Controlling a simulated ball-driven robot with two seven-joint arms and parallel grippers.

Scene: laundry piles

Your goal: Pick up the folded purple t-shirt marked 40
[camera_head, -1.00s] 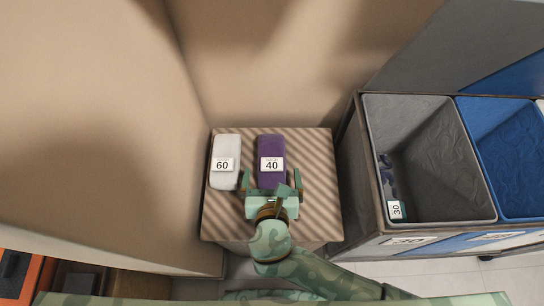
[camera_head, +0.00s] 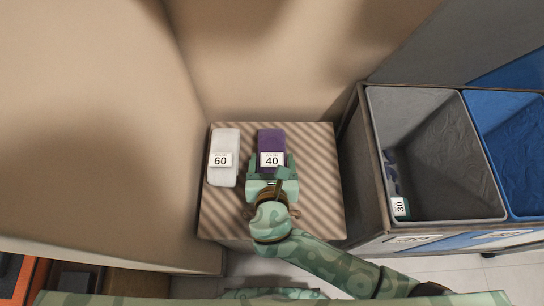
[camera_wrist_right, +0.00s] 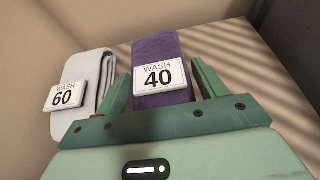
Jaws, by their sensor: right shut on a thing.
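The folded purple t-shirt (camera_head: 271,138) lies on a striped stand, with a white label reading 40 on its near part. It also shows in the right wrist view (camera_wrist_right: 157,46), where the label reads "WASH 40". My right gripper (camera_head: 271,162) reaches in from the near side and is shut on the purple t-shirt, one finger on each side of it near the label. In the right wrist view the fingers (camera_wrist_right: 160,88) stand at its left and right edges. The shirt still rests on the stand. My left gripper is not in view.
A folded white garment (camera_head: 224,170) labelled 60 lies just left of the purple one. The striped stand top (camera_head: 318,185) is bare at right. Beige walls enclose the back and left. A grey bin (camera_head: 425,130) holding an item labelled 30 and a blue bin (camera_head: 510,140) stand right.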

